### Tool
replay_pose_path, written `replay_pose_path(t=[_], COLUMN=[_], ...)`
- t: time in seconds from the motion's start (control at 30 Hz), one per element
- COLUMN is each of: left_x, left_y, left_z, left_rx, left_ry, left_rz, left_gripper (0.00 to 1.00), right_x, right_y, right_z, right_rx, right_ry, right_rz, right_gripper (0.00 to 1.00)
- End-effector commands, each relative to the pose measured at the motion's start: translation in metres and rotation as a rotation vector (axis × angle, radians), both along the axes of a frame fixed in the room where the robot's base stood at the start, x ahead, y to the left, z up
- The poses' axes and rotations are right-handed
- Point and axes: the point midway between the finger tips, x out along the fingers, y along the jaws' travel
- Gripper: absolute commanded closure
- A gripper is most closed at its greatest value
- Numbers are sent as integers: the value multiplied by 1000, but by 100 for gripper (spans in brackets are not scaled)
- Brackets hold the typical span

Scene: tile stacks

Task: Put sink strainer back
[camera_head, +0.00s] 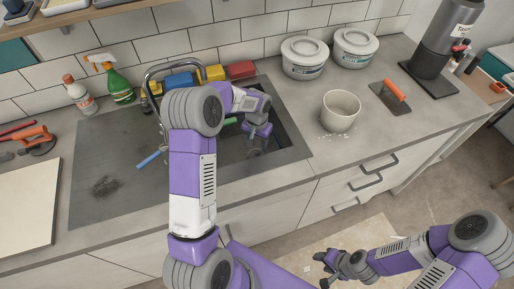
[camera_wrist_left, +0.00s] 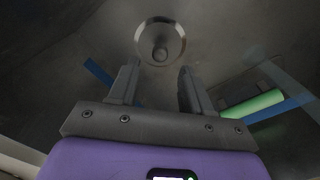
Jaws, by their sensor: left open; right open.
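A round metal disc with a central knob (camera_wrist_left: 160,42), which looks like the sink strainer, lies on the dark sink floor in the left wrist view. I cannot tell whether it sits in the drain or loose on the floor. My left gripper (camera_head: 255,149) reaches down into the sink basin (camera_head: 292,140). In the left wrist view its two fingers (camera_wrist_left: 158,78) are apart and empty, with the disc just beyond and between the tips. In the head view my arm hides much of the basin, and the disc does not show. My right gripper (camera_head: 332,280) is open and empty, low in front of the cabinets.
A green handle (camera_wrist_left: 252,105) and a blue strip (camera_wrist_left: 98,72) lie beside my left fingers. A tap (camera_head: 160,72), spray bottle (camera_head: 119,85) and sponges (camera_head: 241,69) stand behind the sink. A white bucket (camera_head: 340,111) stands right of it. A blue-handled tool (camera_head: 152,159) lies left.

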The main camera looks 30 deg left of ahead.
Motion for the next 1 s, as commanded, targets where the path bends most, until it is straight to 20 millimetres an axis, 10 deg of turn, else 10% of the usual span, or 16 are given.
replay_pose_path(t=[0.3, 1.0], left_x=[0, 0], left_y=[0, 0], left_z=[48, 57], left_rx=[0, 0], left_ry=[-1, 1], left_rz=[0, 0], left_gripper=[51, 51], right_x=[0, 0], right_y=[0, 0], right_z=[10, 16], right_rx=[0, 0], right_ry=[0, 0], right_rz=[0, 0], right_gripper=[51, 51])
